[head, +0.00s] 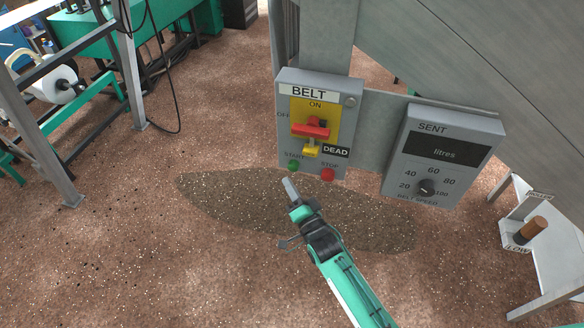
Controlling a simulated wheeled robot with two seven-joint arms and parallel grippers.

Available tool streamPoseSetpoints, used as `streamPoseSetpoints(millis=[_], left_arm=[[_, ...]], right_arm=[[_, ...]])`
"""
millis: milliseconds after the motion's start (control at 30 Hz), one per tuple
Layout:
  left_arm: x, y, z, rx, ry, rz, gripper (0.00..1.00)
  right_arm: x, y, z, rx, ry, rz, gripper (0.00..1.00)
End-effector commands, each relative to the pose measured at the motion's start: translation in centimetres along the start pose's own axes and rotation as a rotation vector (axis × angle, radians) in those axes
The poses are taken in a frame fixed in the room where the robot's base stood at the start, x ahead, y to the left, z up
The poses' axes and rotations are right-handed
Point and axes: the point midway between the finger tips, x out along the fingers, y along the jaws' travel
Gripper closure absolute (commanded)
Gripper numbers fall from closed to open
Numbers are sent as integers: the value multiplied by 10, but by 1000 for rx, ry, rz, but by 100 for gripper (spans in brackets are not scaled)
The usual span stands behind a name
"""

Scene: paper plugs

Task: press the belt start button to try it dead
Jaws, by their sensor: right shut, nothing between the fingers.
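The grey belt control box (287,136) hangs on a post and is labelled BELT. On its yellow panel is a red switch handle (311,130) with ON and OFF marks. A yellow piece (311,149) sits just below the handle, beside a black DEAD label (336,152). The green start button (293,165) is at the box's lower left and the red stop button (328,175) at its lower right. My right gripper (289,187) is shut and empty, its tip just below the start button in the picture. I cannot tell whether they touch. My left gripper is out of view.
A grey SENT box (446,152) with a litres display and belt speed knob is to the right. A small stand (540,262) with a brown-topped part marked LOW is at the lower right. Green machinery with a white roll (58,84) stands left. Speckled floor (130,250) is open at lower left.

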Motion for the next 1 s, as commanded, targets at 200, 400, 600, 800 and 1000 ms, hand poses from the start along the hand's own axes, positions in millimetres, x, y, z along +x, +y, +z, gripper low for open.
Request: streamPoseSetpoints(millis=[200, 400, 600, 800, 1000], left_arm=[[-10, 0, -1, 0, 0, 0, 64], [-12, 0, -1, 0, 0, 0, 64], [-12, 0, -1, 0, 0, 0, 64], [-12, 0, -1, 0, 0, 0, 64], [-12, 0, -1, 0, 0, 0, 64]], right_arm=[[-15, -13, 10, 1, 0, 0, 100], [-22, -17, 16, 1, 1, -1, 100], [-22, -17, 16, 0, 1, -1, 100], [-22, -17, 16, 0, 1, -1, 100], [-22, -17, 16, 0, 1, -1, 100]])
